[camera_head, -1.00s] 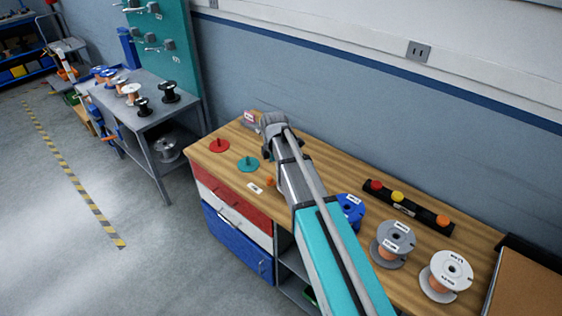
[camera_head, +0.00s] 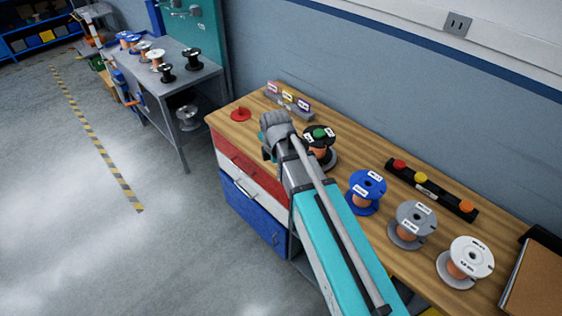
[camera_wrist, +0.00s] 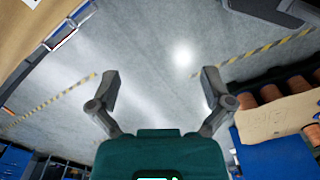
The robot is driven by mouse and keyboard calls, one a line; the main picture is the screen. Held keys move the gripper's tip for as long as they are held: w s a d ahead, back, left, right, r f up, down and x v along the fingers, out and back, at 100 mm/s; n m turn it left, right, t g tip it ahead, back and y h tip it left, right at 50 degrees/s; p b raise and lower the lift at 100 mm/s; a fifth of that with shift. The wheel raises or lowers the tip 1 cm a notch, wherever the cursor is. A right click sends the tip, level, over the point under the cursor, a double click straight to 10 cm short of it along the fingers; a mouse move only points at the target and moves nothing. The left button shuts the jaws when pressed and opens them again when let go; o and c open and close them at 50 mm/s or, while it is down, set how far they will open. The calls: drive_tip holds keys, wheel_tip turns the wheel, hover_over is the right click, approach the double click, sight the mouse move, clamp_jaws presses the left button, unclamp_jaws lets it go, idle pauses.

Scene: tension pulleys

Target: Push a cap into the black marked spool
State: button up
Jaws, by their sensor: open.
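The black spool (camera_head: 319,158) stands upright on the wooden bench, just right of my arm, which hides part of its left side. A green cap (camera_head: 319,133) sits at its top centre; how deep it is seated I cannot tell. Red (camera_head: 400,163), yellow (camera_head: 421,177) and orange (camera_head: 467,206) caps sit in a black rack, with a gap between yellow and orange. My gripper (camera_wrist: 160,88) is open and empty in the wrist view, facing the floor. In the head view my arm's end (camera_head: 274,130) is left of the black spool, apart from it.
Blue (camera_head: 366,192), grey (camera_head: 412,225) and white (camera_head: 465,262) spools stand to the right. A red disc (camera_head: 241,114) and a card holder (camera_head: 288,101) are at the bench's far left end. A grey table (camera_head: 190,80) with spools stands beyond. The floor on the left is clear.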

drive_tip(key=shift+s+a+f, duration=0.2)
drive_tip(key=shift+s+a, duration=0.1)
drive_tip(key=shift+s, duration=0.35)
idle(0.5)
drive_tip(key=s+d+m, duration=0.3)
drive_tip(key=d+m, duration=0.5)
drive_tip(key=m, duration=0.2)
drive_tip(key=s+d+m, duration=0.4)
drive_tip(key=d+m, duration=0.5)
drive_tip(key=m, duration=0.2)
idle(1.1)
